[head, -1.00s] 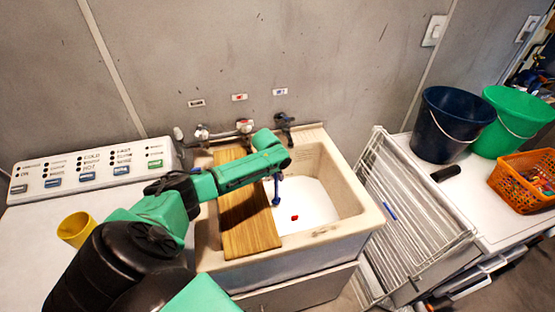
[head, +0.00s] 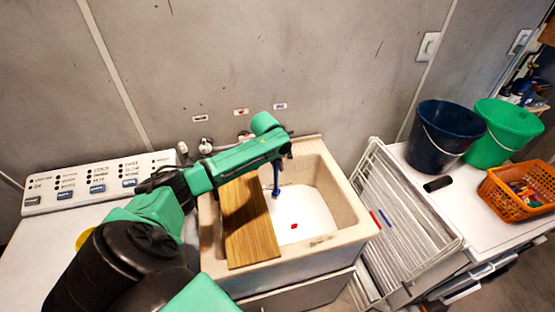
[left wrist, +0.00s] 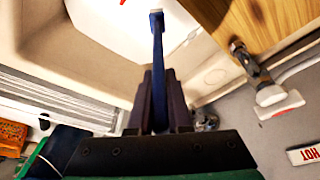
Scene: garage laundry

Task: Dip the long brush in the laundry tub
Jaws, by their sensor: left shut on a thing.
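My left gripper (head: 287,150) is shut on the long brush (head: 276,180), a thin blue tool that hangs down over the open right part of the laundry tub (head: 347,218). In the left wrist view the brush (left wrist: 158,60) stands out between the fingers (left wrist: 160,88), with its small head in front of the pale tub (left wrist: 95,50). I cannot tell whether its lower end touches the tub's floor. My right gripper is not in view.
A wooden board (head: 250,225) covers the tub's left part. A small red thing (head: 293,226) lies inside the tub. Taps (head: 205,146) are at the back. A drying rack (head: 405,225), dark bucket (head: 435,140), green bucket (head: 500,130) and orange basket (head: 515,195) are right.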

